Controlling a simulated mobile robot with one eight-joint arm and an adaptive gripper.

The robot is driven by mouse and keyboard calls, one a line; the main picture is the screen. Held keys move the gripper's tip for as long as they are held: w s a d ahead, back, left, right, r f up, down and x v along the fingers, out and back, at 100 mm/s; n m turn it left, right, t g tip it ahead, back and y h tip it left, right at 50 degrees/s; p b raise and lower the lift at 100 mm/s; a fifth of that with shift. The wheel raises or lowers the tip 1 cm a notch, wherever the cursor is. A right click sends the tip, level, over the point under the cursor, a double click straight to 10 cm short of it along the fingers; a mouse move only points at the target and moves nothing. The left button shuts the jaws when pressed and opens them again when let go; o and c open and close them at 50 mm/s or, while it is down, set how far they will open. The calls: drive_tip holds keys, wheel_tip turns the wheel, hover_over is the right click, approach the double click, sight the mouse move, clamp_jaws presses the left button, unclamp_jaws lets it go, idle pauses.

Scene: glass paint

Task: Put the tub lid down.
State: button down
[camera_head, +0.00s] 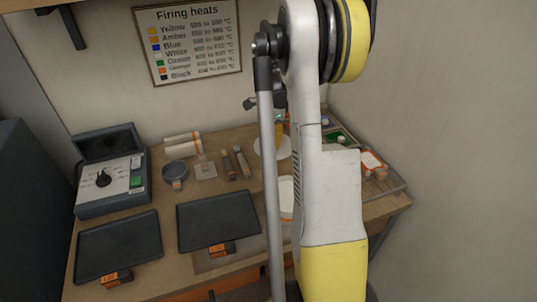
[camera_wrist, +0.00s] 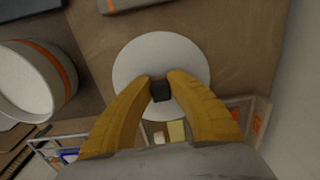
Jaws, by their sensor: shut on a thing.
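My gripper (camera_wrist: 160,82) has its two yellow fingers shut on the small dark knob (camera_wrist: 160,92) of a white round lid (camera_wrist: 160,50). The lid lies flat beneath the fingers, over bare brown table top; I cannot tell whether it touches the table. A white round tub with an orange band (camera_wrist: 24,82) is at the left of the wrist view, its open mouth showing. In the head view my arm hides the gripper and much of that area; white round shapes show partly beside the arm, and I cannot tell which is the lid.
A clear-walled tray (camera_head: 395,185) with small items is at the table's right. Two dark trays, left (camera_head: 117,248) and right (camera_head: 217,219), lie at the front. A control box (camera_head: 108,185) stands at the left.

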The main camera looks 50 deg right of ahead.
sight(269, 144)
drive_tip(key=shift+w+f, duration=0.45)
drive_tip(key=shift+w, duration=0.3)
drive_tip(key=shift+f+b, duration=0.85)
drive_tip(key=shift+f, duration=1.1)
drive_tip(key=shift+f, duration=0.2)
drive_tip(key=c, duration=1.3)
unclamp_jaws()
drive_tip(key=shift+c, duration=0.2)
drive_tip(key=shift+r, duration=0.1)
drive_tip(key=shift+r, duration=0.1)
